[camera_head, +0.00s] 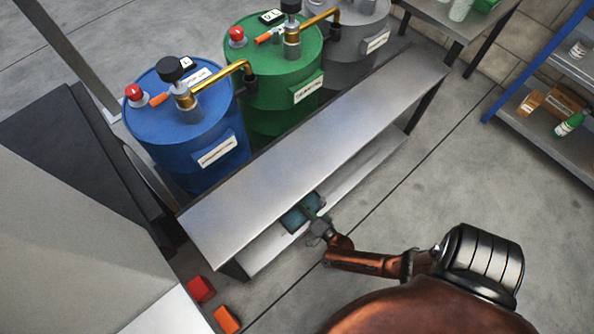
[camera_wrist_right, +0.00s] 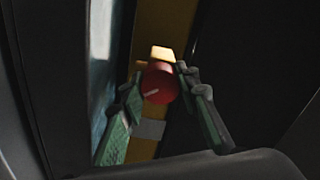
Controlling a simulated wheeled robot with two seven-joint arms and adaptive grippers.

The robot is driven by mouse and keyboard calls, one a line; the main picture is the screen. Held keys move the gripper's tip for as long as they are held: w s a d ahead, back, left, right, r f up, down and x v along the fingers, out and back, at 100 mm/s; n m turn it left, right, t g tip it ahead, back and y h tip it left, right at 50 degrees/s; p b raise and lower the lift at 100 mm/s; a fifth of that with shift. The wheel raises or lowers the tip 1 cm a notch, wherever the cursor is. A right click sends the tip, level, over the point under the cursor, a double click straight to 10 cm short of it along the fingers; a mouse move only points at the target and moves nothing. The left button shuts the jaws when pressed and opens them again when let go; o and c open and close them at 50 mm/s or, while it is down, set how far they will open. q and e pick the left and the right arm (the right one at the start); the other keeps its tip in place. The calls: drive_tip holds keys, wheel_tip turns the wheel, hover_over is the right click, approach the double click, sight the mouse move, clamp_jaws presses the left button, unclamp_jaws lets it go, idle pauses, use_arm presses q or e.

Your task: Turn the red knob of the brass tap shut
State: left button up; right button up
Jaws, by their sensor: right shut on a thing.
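In the right wrist view the red knob (camera_wrist_right: 160,82) sits between the two fingers of my right gripper (camera_wrist_right: 159,88), which is shut on it. A short pale mark shows on the knob's face. A yellow brass-coloured part (camera_wrist_right: 162,53), likely the tap, shows just behind it. In the head view my right gripper (camera_head: 317,221) reaches in at the front edge of the metal bench, low by its under-shelf. The knob and tap it holds are hidden there. My left gripper is in neither view.
The metal bench (camera_head: 320,150) overhangs the lower shelf (camera_head: 350,181), where a teal thing (camera_head: 297,217) lies close to my gripper. Blue (camera_head: 172,132), green (camera_head: 270,78) and grey drums stand behind. Red (camera_head: 200,289) and orange boxes (camera_head: 227,319) lie on the floor at lower left.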

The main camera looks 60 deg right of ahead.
drive_tip(key=m, duration=0.3)
drive_tip(key=shift+a+f+m, duration=0.1)
drive_tip(key=shift+m, duration=0.3)
drive_tip(key=shift+s+m, duration=0.1)
drive_tip(key=shift+m, duration=1.6)
drive_tip(key=o, duration=1.2)
drive_tip(key=shift+c, duration=0.2)
